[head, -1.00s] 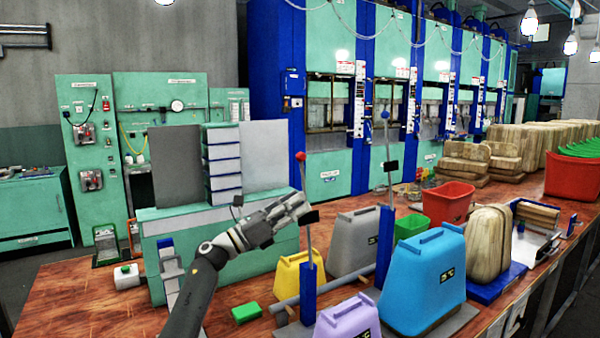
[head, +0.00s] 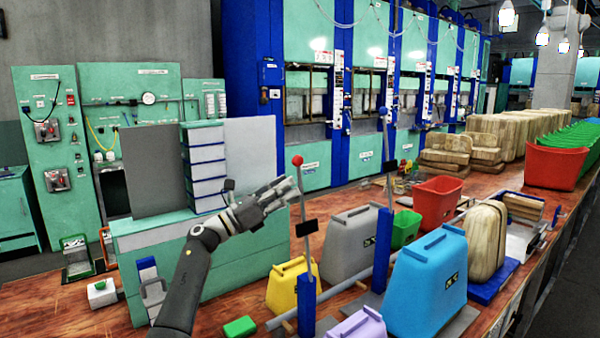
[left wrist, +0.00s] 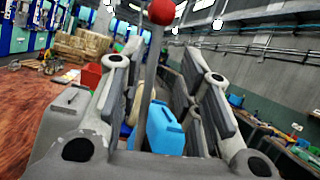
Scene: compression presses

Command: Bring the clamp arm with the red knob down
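The clamp arm with the red knob (head: 297,160) stands nearly upright: a thin grey rod with a black block (head: 306,228), rising from a blue post (head: 306,292) on the bench. The red knob (left wrist: 161,11) is also at the top of the left wrist view. My left gripper (head: 292,188) is at the rod, just below the knob. In the left wrist view its fingers (left wrist: 160,95) are spread, with the rod (left wrist: 147,70) between them and a gap on each side. My right gripper is in neither view.
A second clamp with a blue knob (head: 383,112) stands to the right. Yellow (head: 283,290), grey (head: 347,245), blue (head: 428,285) and purple (head: 360,325) containers crowd the post. A green-and-white cabinet (head: 205,255) stands behind my left arm.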

